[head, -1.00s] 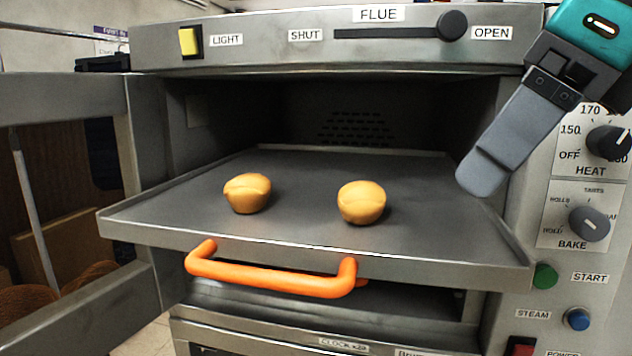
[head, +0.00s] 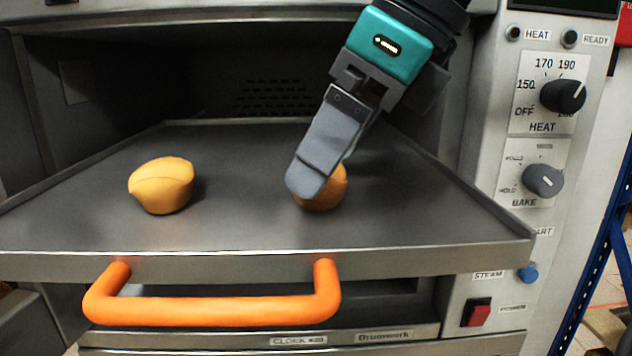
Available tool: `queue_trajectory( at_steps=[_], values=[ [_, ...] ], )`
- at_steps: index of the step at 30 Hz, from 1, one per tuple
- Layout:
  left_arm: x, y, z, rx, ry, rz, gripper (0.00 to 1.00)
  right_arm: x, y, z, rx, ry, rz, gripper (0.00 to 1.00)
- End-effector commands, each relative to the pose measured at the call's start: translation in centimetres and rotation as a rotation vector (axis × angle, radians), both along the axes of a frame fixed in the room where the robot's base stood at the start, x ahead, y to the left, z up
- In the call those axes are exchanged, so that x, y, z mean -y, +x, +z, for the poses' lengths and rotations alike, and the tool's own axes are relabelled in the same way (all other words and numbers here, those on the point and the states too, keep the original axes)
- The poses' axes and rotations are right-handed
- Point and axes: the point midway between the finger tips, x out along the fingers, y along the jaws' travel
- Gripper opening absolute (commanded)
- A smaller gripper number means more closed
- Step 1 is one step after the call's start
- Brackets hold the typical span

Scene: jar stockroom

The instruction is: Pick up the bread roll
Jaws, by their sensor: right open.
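Two golden bread rolls sit on a grey tray (head: 240,222) that is pulled out of the oven. The left roll (head: 161,186) is fully visible and clear of any gripper. The right roll (head: 326,196) is partly hidden behind a finger of my right gripper (head: 308,178). That gripper is open and comes down from the upper right, with its near finger in front of the right roll. Its other finger is hidden, so I cannot tell whether it touches the roll. My left gripper is out of view.
The tray has a low rim and an orange handle (head: 215,310) at its front. The oven's control panel with a heat knob (head: 563,95) and a bake knob (head: 543,180) stands to the right. The tray is bare between the rolls.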

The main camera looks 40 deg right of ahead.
Motion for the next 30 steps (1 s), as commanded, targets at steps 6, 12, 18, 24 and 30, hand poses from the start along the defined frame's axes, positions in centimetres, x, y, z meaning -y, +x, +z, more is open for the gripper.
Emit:
queue_trajectory(
  at_steps=[6, 12, 18, 24, 30],
  values=[
    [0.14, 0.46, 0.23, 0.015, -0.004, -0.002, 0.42, -0.53, 0.78, -1.66, 0.001, -0.001, 0.000, 1.00],
    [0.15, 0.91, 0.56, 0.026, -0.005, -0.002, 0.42, -0.54, 0.79, -1.61, 0.001, 0.000, 0.000, 1.00],
    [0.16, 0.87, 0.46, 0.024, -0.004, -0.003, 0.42, -0.52, 0.79, -1.59, 0.001, 0.000, 0.000, 0.81],
    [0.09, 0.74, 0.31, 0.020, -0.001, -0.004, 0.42, -0.51, 0.79, -1.58, 0.001, 0.000, 0.000, 0.62],
    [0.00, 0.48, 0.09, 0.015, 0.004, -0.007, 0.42, -0.51, 0.79, -1.56, 0.002, 0.000, 0.000, 0.50]
  ],
)
